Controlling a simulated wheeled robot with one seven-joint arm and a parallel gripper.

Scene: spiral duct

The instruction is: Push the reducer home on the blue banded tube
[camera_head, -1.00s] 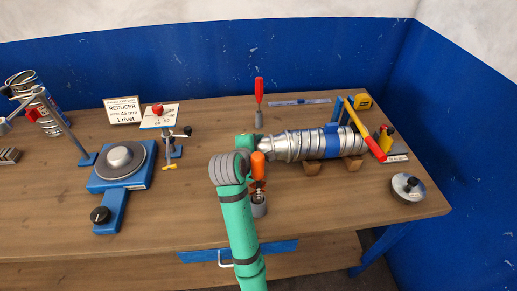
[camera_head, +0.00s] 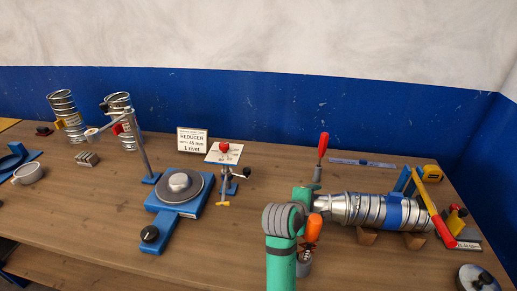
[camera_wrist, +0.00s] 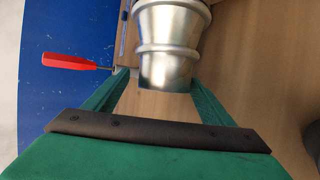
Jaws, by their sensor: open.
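The reducer (camera_head: 334,207) is a shiny silver tapered piece at the left end of the tube; its narrow end points left toward my gripper. The blue banded tube (camera_head: 372,210) is ribbed silver metal with a blue band (camera_head: 395,211), lying on wooden blocks. In the wrist view the reducer (camera_wrist: 172,45) shows its narrow end toward my palm. My gripper (camera_wrist: 163,85) is open, its green fingers to either side of that narrow end, with a gap to the palm. In the head view my gripper (camera_head: 306,198) is partly hidden by my wrist. How deep the reducer sits is unclear.
An orange-handled tool (camera_head: 313,228) stands close in front of my gripper, and a red-handled tool (camera_head: 322,148) behind it. A red and yellow lever (camera_head: 440,225) stands at the tube's right end. A blue turntable fixture (camera_head: 175,205) is left. Bare tabletop lies front left.

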